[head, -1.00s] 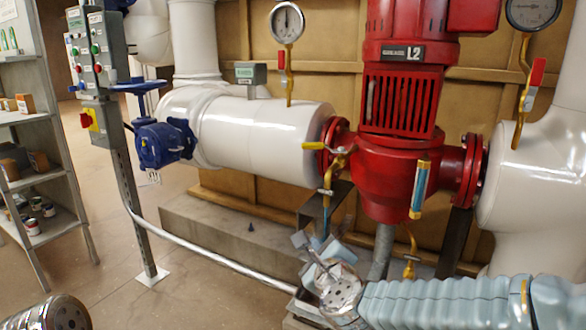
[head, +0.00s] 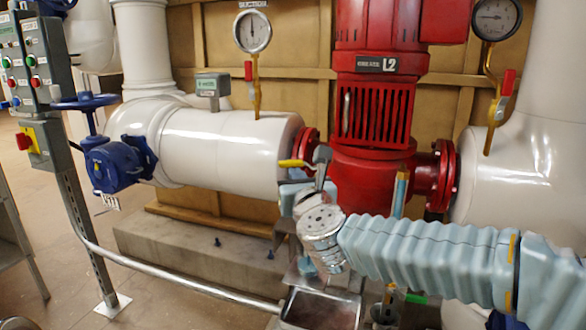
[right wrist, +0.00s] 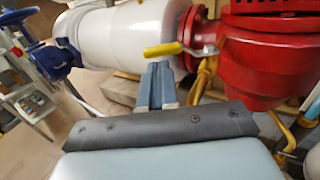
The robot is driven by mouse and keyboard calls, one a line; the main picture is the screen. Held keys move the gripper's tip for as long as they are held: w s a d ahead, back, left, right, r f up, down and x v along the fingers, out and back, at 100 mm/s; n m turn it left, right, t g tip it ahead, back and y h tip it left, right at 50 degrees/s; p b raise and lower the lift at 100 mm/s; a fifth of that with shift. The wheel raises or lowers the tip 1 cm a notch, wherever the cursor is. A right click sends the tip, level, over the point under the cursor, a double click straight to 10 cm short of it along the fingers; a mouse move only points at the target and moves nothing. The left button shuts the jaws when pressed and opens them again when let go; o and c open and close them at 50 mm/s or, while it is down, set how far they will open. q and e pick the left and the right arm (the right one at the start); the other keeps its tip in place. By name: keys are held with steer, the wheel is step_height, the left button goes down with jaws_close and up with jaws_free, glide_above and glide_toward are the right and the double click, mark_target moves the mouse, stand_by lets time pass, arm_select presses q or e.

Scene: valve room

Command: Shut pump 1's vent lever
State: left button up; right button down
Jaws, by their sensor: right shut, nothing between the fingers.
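The red pump (head: 375,165) stands between white pipes, with an L2 plate on its motor. A yellow lever (head: 292,163) sticks out to the left from the pump's left side, roughly level. It also shows in the right wrist view (right wrist: 163,50), with its valve body beside the red casing. My right gripper (head: 322,156) is up near the lever's right end and overlaps part of the valve in the head view. In the right wrist view its fingers (right wrist: 157,72) are together and empty, just below the lever; contact cannot be told. My left gripper is out of view.
A blue valve (head: 122,165) with a handwheel and a grey control box (head: 28,65) on a post stand at left. Gauges (head: 253,32) rise from the pipes. A metal conduit (head: 170,280) runs along the floor. A metal trough (head: 318,308) sits below my right arm.

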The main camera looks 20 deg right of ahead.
mark_target(285, 167)
steer(key=w, duration=0.3)
steer(key=shift+w+d, duration=0.1)
steer(key=shift+w, duration=0.05)
stand_by(0.3)
steer(key=w+m+h+b, duration=0.1)
steer(key=h, duration=0.1)
steer(key=w+m+g+h+b, duration=0.1)
steer(key=m+h+b, duration=0.1)
steer(key=h, duration=0.1)
steer(key=w+a+m+g+h+b, duration=0.1)
steer(key=m+h, duration=0.1)
steer(key=shift+w+f+h+b, duration=0.15)
steer(key=shift+w+h+b, duration=0.15)
steer(key=shift+w+b, duration=0.3)
steer(key=shift+w+d+r, duration=0.1)
steer(key=shift+r, duration=0.1)
